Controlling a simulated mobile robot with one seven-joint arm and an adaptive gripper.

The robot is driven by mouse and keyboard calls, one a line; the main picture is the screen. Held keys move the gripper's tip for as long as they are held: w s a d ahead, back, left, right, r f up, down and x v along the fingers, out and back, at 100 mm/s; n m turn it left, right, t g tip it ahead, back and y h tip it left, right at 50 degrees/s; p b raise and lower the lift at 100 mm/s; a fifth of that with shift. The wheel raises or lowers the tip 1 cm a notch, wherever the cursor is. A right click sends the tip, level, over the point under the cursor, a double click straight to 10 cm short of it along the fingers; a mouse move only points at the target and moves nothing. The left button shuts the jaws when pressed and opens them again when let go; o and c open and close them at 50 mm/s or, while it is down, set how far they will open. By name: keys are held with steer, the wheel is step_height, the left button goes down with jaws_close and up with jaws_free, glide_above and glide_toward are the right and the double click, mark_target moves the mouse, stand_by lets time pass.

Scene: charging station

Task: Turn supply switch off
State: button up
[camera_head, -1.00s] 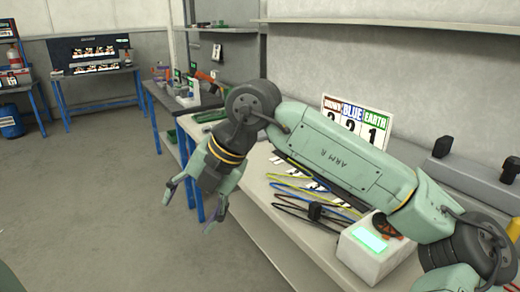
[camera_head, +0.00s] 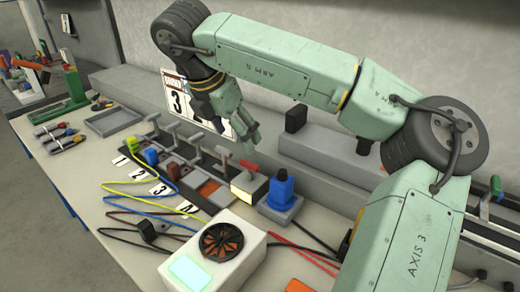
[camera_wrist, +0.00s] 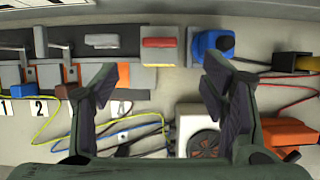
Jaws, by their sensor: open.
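My gripper (camera_head: 243,136) is open and empty, above and behind the red handle in the head view. In the wrist view the spread fingers (camera_wrist: 160,82) lie below the handle to either side, apart from it.
Several grey-handled levers (camera_head: 196,138) stand left of the switch. A blue connector (camera_head: 281,188) stands close on its right. A white box with a fan (camera_head: 215,250) and loose cables (camera_head: 130,205) lie in front. A number card (camera_head: 176,94) stands behind.

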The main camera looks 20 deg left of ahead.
mark_target(249, 164)
steer(key=p+x, duration=0.2)
steer(key=x, duration=0.8)
steer(key=shift+f+p, duration=0.35)
steer(key=shift+p, duration=0.05)
steer(key=c, duration=1.1)
steer(key=shift+c, duration=0.2)
